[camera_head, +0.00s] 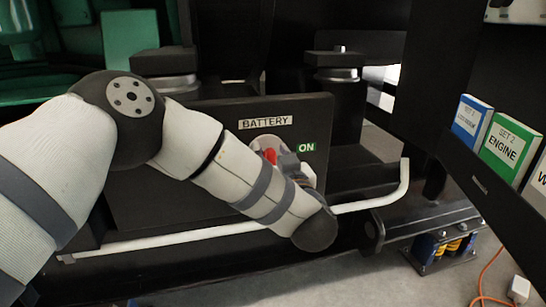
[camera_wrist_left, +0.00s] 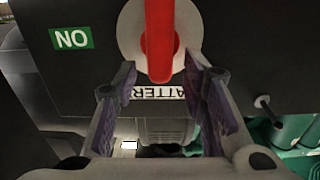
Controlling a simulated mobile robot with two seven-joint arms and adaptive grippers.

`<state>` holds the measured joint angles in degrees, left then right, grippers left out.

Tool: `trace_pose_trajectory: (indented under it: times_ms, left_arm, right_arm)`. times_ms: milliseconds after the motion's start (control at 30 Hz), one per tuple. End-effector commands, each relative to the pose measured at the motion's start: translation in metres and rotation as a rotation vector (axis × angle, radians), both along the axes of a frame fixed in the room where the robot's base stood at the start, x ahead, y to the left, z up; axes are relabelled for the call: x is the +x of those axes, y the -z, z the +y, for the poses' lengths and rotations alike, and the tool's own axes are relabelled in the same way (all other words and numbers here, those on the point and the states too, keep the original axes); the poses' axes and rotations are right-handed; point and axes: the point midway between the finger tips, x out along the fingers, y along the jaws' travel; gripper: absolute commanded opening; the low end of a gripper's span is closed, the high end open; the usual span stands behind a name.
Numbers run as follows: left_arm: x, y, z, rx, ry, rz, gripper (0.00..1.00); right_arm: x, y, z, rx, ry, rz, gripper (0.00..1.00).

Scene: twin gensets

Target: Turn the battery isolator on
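The battery isolator is a red handle (camera_head: 270,156) on a pale round disc (camera_head: 266,143), set on a dark panel (camera_head: 225,108) labelled BATTERY. A green ON sign (camera_head: 306,147) is right of it. My left forearm hides part of the isolator in the head view. In the left wrist view, which is upside down, the red handle (camera_wrist_left: 160,40) runs vertically in the picture over the disc (camera_wrist_left: 130,30). My left gripper (camera_wrist_left: 162,72) is open, its two fingers on either side of the handle's lower end in the picture, with visible gaps. My right gripper is in neither view.
A pale bent rail (camera_head: 365,205) runs across below the panel. Blue and green boxes (camera_head: 507,147) stand on a dark shelf at the right. Dark mounts (camera_head: 338,75) stand behind the panel. An orange cable (camera_head: 487,275) lies on the floor at the lower right.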

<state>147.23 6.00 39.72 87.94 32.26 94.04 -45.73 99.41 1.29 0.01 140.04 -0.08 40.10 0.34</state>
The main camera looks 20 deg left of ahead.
Motion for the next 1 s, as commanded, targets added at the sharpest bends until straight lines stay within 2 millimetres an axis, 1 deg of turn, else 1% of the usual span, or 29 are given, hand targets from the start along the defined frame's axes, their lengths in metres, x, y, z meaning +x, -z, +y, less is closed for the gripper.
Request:
trace_pose_trajectory:
  times_ms: [100, 267, 300, 667, 867, 1000]
  left_arm:
    - [0.000, -0.001, 0.000, 0.001, 0.000, -0.001, 0.38]
    - [0.000, 0.000, 0.000, 0.000, 0.000, 0.000, 0.02]
    - [0.000, 0.000, 0.000, -0.001, 0.000, -0.001, 0.00]
    - [-0.001, -0.002, 0.001, -0.032, 0.000, -0.022, 0.00]
    - [-0.003, -0.004, 0.003, -0.128, 0.000, -0.088, 0.00]
    - [-0.005, -0.004, 0.006, -0.230, -0.001, -0.155, 0.00]
  right_arm:
    - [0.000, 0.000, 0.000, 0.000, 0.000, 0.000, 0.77]
    - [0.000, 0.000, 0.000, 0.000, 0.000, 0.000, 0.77]
    - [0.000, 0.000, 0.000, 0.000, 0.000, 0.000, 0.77]
    - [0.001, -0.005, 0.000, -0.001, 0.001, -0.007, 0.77]
    - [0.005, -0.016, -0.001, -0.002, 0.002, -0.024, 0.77]
    - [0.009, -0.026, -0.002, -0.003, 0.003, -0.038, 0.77]
